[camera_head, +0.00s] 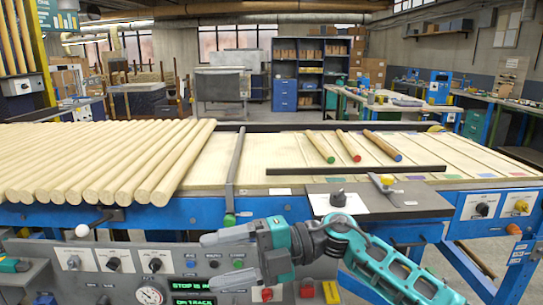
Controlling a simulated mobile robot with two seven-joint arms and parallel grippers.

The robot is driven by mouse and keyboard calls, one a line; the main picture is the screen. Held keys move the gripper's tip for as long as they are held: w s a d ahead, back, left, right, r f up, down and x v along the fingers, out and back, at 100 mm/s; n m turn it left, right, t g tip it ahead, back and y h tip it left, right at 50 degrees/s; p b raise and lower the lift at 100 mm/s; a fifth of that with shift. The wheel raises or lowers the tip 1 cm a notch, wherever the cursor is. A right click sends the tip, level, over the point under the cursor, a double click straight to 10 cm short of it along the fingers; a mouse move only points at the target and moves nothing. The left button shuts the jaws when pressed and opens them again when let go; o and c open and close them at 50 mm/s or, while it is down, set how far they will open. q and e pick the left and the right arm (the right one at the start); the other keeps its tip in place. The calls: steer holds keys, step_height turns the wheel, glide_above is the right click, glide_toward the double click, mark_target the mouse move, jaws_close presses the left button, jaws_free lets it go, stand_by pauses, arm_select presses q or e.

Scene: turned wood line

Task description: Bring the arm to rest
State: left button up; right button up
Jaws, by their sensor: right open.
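My right gripper (208,260) reaches in from the lower right on my teal and grey arm. Its two grey fingers point left and stand apart, with nothing between them. It is in front of the grey control panel (60,262) at the near side of the line. The panel's green displays and several knobs show around and behind the fingers. Whether the gripper touches the panel cannot be told. My left gripper is not in view.
Several long pale wooden rods (100,160) lie side by side on the left of the line. A dark bar (235,160) stands right of them. Short turned pieces with green (320,147), red (348,145) and blue (382,145) ends lie on the slatted bed. A black knob (338,198) sits on a grey plate.

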steer(key=d+f+m+t+h, duration=0.4)
steer(key=d+f+m+t, duration=0.5)
steer(key=m, duration=0.5)
steer(key=d+f+m+t+h, duration=0.4)
steer(key=d+f+m+t, duration=0.15)
steer(key=m+t, duration=0.75)
steer(key=s+d+f+m+g+h, duration=0.3)
steer(key=s+d+f, duration=0.2)
steer(key=s+f, duration=0.2)
steer(key=s+d+f+m+g+h, duration=0.3)
steer(key=s+d+f+g, duration=0.1)
steer(key=s+f, duration=0.3)
step_height(320, 180, down, 3)
steer(key=shift+d+r+m+h, duration=0.1)
steer(key=shift+d+m+h, duration=0.25)
steer(key=shift+d, duration=0.5)
